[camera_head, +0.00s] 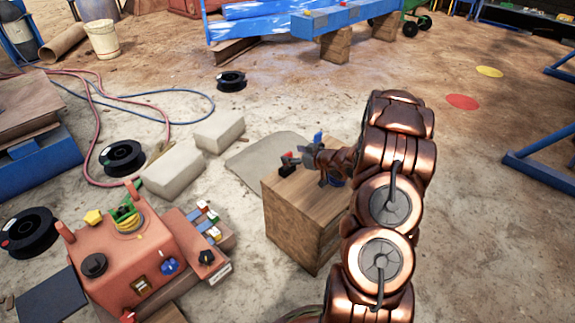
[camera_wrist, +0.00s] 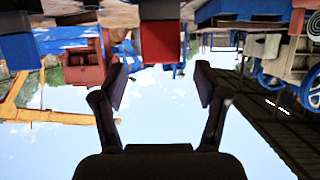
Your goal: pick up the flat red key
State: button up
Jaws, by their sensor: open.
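The flat red key (camera_head: 287,158) appears as a small red piece above a dark base on top of a wooden block (camera_head: 301,230) in the head view. In the wrist view, which looks upside down, a red block-like piece (camera_wrist: 160,42) that seems to be the key hangs at the top centre, lined up with the gap between my fingers. My gripper (camera_wrist: 161,84) is open and empty, with the red piece beyond its fingertips. In the head view my gripper (camera_head: 303,159) is just right of the key; the exact gap is hard to tell.
Small blue pieces (camera_head: 318,137) stand near my gripper on the block, partly hidden by it. A red control box (camera_head: 130,262) with knobs stands at the lower left. Pale blocks (camera_head: 172,171) and black spools (camera_head: 122,158) lie left. Ground right of my arm is mostly clear.

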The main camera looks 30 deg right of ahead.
aim_at(289, 154)
jog(key=shift+b+x, duration=0.45)
jog(key=shift+x, duration=1.3)
jog(key=shift+s+a+f, duration=0.1)
jog(key=shift+f, duration=0.05)
jog(key=shift+c, duration=0.2)
grip_shut()
